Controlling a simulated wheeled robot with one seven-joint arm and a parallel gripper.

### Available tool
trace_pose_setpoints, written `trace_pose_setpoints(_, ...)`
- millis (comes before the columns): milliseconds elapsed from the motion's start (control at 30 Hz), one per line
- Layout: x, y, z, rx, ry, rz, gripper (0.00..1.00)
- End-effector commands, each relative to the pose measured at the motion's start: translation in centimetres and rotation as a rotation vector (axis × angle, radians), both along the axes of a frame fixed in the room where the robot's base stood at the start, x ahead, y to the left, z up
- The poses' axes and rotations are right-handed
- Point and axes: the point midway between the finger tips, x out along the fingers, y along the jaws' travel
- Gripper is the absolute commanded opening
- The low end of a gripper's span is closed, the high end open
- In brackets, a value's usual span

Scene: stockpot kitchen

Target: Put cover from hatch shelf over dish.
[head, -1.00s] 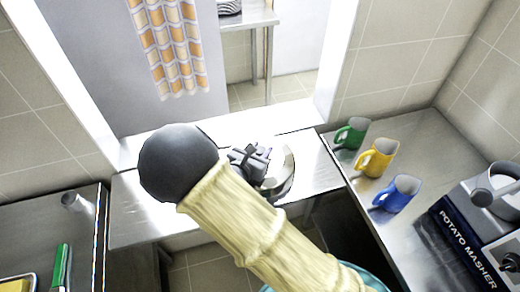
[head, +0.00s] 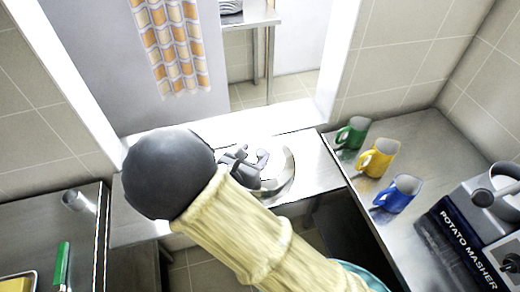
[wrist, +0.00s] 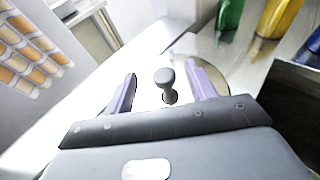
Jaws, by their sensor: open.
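The cover (head: 287,176) is a shiny round metal piece on the hatch shelf (head: 318,170), partly hidden behind my gripper in the head view. In the wrist view its dark knob (wrist: 166,77) stands between my two fingers, with a gap on either side, and part of its curved rim (wrist: 218,75) shows behind the right finger. My gripper (head: 249,160) is open over the cover; in the wrist view its fingers (wrist: 160,74) are spread and hold nothing. I cannot make out the dish for certain.
Green (head: 352,133), yellow (head: 377,158) and blue (head: 398,194) mugs stand on the right counter, near a dark potato masher box (head: 455,238). A checked cloth (head: 170,45) hangs beyond the hatch. The left counter holds a small metal cup (head: 76,201), a green-handled item (head: 62,265) and a tray edge.

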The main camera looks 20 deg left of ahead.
Motion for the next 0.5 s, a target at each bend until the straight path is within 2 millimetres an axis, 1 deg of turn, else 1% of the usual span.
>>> trace_pose_setpoints(33,-1.0,0.3,0.1,0.001,0.001,0.004,0.55)
trace_pose_setpoints(100,-2.3,0.6,0.5,0.003,0.0,0.003,0.55)
trace_pose_setpoints(300,-5.6,1.4,1.6,0.002,0.001,0.002,0.55)
trace_pose_setpoints(400,-6.5,1.6,2.0,-0.001,0.0,0.001,0.55)
trace_pose_setpoints(500,-6.8,1.6,2.1,0.0,0.0,0.0,0.55)
